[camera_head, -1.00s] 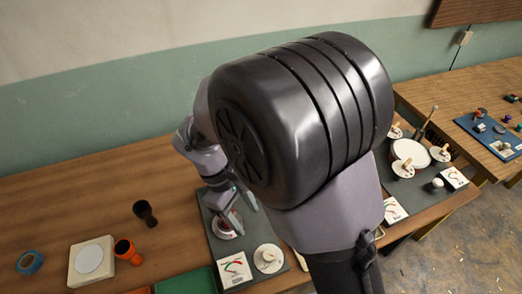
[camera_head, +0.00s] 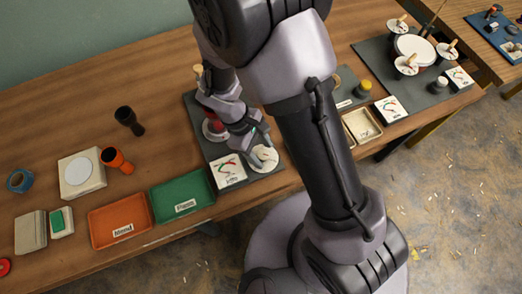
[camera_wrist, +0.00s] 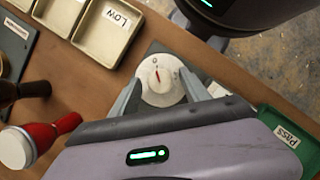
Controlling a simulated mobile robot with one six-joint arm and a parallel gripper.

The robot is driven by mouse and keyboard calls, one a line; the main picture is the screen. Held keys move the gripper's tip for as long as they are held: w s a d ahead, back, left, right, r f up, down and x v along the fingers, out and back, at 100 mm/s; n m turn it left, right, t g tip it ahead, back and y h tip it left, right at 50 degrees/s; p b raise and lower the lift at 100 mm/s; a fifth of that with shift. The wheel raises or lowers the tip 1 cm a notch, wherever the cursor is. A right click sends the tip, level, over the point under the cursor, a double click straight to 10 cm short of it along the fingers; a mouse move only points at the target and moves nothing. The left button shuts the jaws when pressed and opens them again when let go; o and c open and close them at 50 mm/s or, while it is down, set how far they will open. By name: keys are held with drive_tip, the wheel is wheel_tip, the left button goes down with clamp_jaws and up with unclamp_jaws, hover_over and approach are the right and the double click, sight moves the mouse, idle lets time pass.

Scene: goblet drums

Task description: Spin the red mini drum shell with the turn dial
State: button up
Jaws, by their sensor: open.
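In the head view the dial (camera_head: 265,158) is partly covered by my gripper (camera_head: 256,139). In the wrist view my gripper (camera_wrist: 160,86) is open, with one finger on each side of the dial; whether they touch it I cannot tell. The red mini drum shell (camera_wrist: 62,124) shows at the left of the wrist view, apart from my gripper. In the head view the red shell (camera_head: 214,125) is mostly hidden behind my wrist.
A gauge card (camera_head: 229,171) lies beside the dial. Green (camera_head: 183,197) and orange (camera_head: 119,221) trays, a black goblet drum (camera_head: 129,120) and an orange one (camera_head: 117,160) stand left. Another grey board with discs (camera_head: 406,65) is at the right. My arm hides the middle.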

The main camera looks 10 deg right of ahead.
clamp_jaws()
